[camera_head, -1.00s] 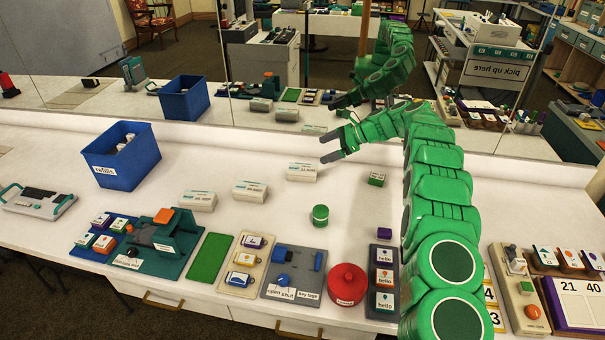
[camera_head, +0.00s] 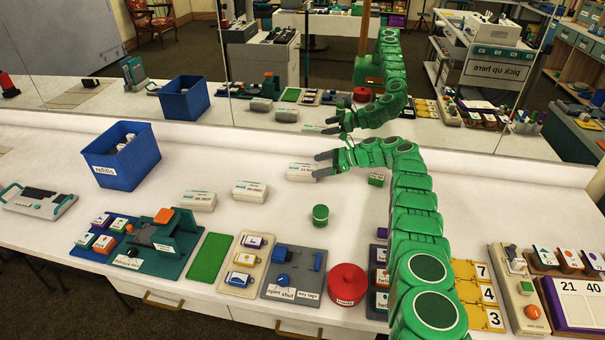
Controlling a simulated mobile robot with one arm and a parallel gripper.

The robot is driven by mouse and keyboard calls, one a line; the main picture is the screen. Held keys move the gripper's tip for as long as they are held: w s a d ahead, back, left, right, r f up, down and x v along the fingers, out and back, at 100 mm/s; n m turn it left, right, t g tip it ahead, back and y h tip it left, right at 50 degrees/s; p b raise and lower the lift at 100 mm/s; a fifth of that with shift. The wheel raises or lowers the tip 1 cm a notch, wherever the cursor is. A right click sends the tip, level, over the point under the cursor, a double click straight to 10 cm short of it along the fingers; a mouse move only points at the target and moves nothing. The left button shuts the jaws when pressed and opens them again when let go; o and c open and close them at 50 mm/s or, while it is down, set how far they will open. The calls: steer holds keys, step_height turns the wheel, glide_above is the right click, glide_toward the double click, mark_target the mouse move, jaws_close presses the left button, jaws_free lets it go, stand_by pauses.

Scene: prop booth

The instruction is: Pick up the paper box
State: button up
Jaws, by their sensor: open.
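Three small white boxes with printed labels stand in a slanting row on the white table: a left one (camera_head: 198,201), a middle one (camera_head: 249,191) and a right one (camera_head: 301,172). They look like paper boxes; I cannot tell which one the task names. My gripper (camera_head: 317,165) is open and empty, its fingers pointing left. In the picture its fingertips are at the right end of the right box, the lower finger partly overlapping it. I cannot tell whether they touch, or how high the gripper is above the table.
A blue bin (camera_head: 125,158) stands at the back left. A green cylinder (camera_head: 320,215) and a small green box (camera_head: 376,180) stand nearby. A round red container (camera_head: 347,284) and several trays line the front edge. A mirror (camera_head: 230,95) behind the table reflects the scene.

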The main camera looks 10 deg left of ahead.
mark_target(306, 168)
steer(key=shift+x, duration=3.65)
steer(key=shift+s+r, duration=0.1)
steer(key=shift+c, duration=0.4)
steer(key=c, duration=1.2)
